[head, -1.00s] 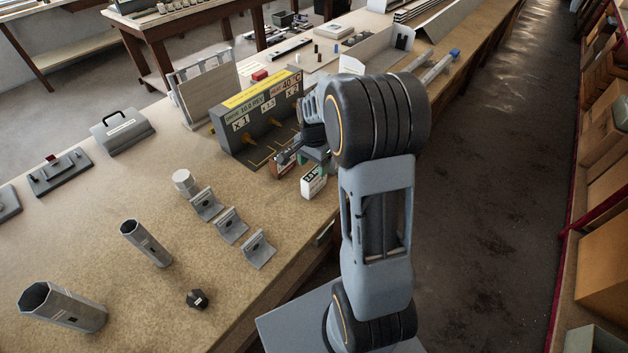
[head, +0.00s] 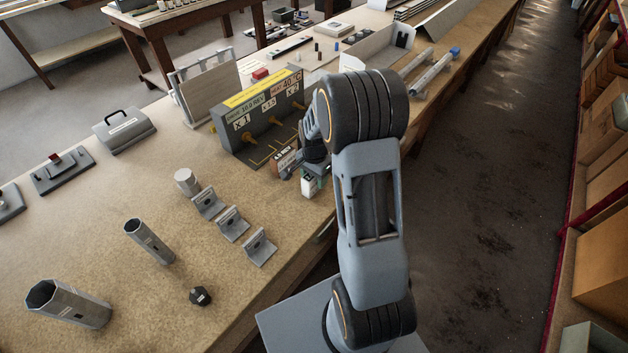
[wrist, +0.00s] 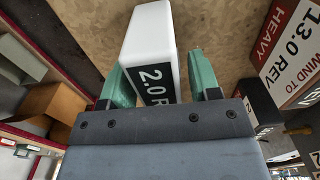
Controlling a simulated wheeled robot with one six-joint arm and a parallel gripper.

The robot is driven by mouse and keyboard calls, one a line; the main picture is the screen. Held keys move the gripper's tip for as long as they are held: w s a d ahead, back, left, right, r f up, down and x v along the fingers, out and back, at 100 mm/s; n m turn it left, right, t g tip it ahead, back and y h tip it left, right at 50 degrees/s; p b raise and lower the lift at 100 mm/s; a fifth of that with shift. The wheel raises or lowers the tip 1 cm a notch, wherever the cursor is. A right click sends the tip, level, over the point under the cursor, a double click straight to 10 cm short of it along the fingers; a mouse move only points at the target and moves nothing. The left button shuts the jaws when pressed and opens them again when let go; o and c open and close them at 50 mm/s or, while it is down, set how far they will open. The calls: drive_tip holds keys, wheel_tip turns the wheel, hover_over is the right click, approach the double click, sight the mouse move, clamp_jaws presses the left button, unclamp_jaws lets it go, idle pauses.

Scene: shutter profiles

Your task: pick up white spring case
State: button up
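The white spring case (wrist: 150,32) is a small white box with a dark "2.0 REV" label, standing on the bench. In the wrist view it lies between the two green fingers of my gripper (wrist: 157,68). The left finger is close against or touching its side; a narrow gap shows at the right finger, so the gripper looks open around it. In the head view the white case (head: 309,187) stands near the bench's front edge, its top covered by my gripper (head: 312,171).
Behind is a grey spring panel (head: 252,132) with a yellow strip. Grey angle brackets (head: 232,224) stand to the left. The bench (head: 110,200) has bare room at left.

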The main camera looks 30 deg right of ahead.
drive_tip(key=c, duration=0.9)
drive_tip(key=shift+r, duration=0.15)
